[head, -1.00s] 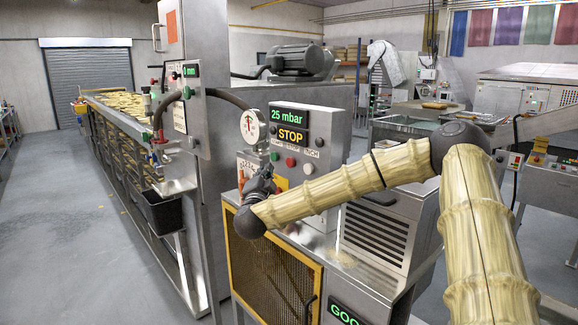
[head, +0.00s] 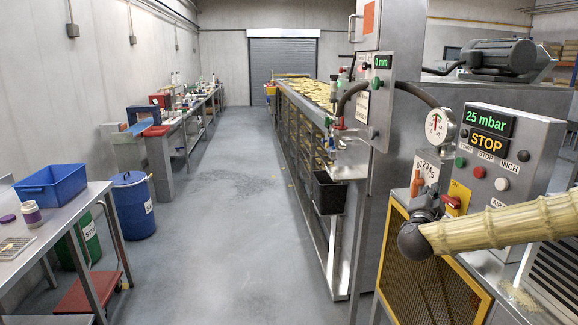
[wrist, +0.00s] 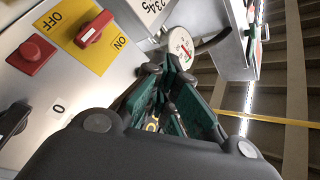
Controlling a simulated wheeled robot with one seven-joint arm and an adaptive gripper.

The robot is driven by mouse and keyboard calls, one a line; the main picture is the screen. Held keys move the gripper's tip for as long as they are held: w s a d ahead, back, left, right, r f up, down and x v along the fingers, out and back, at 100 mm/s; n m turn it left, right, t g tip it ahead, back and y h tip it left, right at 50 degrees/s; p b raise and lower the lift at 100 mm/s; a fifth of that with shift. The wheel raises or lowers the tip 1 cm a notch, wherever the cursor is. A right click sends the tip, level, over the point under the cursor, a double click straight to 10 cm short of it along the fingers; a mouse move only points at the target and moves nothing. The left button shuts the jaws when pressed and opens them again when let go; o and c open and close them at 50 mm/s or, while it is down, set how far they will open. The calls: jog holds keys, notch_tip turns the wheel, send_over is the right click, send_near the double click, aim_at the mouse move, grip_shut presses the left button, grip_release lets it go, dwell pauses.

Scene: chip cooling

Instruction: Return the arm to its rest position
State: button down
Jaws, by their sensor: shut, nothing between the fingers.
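My arm, in a pale bamboo-like casing, enters the head view from the right and reaches in front of the control panel (head: 540,150). My gripper (head: 428,203), dark, is at its end, in front of the panel's lower left side and above a yellow-framed mesh guard (head: 400,260). In the wrist view my gripper (wrist: 166,72) has its green-lined fingers shut with nothing held. A red rotary switch on a yellow plate (wrist: 93,28) and a red knob (wrist: 31,54) lie left of the fingers. Whether the gripper touches the panel cannot be told.
The panel reads 25 mbar and STOP. A round gauge (head: 436,126) hangs close above my gripper. The long chip conveyor (head: 300,130) runs back to a shutter door. At left are a steel table (head: 70,235), a blue bin (head: 50,184) and a blue drum (head: 134,205).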

jog(key=a+f+n+y, duration=0.5)
jog(key=a+f, duration=0.4)
jog(key=f, duration=0.4)
jog(key=s+a+f+n+g+y+b, duration=0.15)
jog(key=s+a+f, duration=0.3)
jog(key=f, duration=0.45)
jog(key=s+a+f+n+g+y, duration=0.2)
jog(key=s+a+f+n+y, duration=0.15)
jog(key=s+f, duration=0.4)
jog(key=s+a+f+n+g+y, duration=0.1)
jog(key=s+a+f+n+g, duration=0.3)
jog(key=f, duration=0.6)
jog(key=s+a+f+n+g+y+b, duration=0.1)
jog(key=s+a+f+g, duration=0.1)
jog(key=s+f, duration=0.6)
jog(key=s+a+f+g, duration=0.2)
jog(key=s+f, duration=0.4)
jog(key=s, duration=0.5)
jog(key=s+d+f+n+g, duration=0.1)
jog(key=s+f+g, duration=0.1)
jog(key=s, duration=0.7)
jog(key=s+d+f+n+g, duration=0.1)
jog(key=s+f+g, duration=0.1)
jog(key=s, duration=0.7)
jog(key=shift+s+d+f+g+h+b, duration=0.3)
jog(key=shift+s+d+g+b, duration=0.05)
jog(key=shift+g+b, duration=0.1)
jog(key=c, duration=2.2)
grip_release()
